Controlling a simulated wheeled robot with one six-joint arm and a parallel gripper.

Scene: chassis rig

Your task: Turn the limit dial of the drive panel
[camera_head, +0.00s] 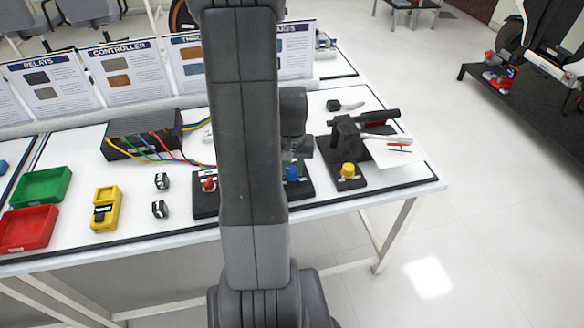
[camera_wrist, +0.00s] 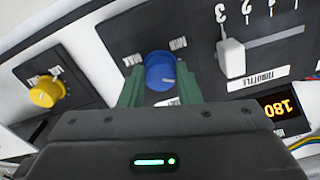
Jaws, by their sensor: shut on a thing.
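The blue dial (camera_wrist: 160,72) sits on the dark drive panel (camera_wrist: 200,48) between small white labels, in the middle of the wrist view. One label below it is partly hidden and hard to read. A pale mark on the dial's face points to the right in that view. My gripper (camera_wrist: 160,82) is shut on the dial, one green finger on each side. In the head view, the blue dial (camera_head: 292,173) shows just right of my arm, which hides much of the panel.
A yellow knob (camera_wrist: 47,91) is at left.

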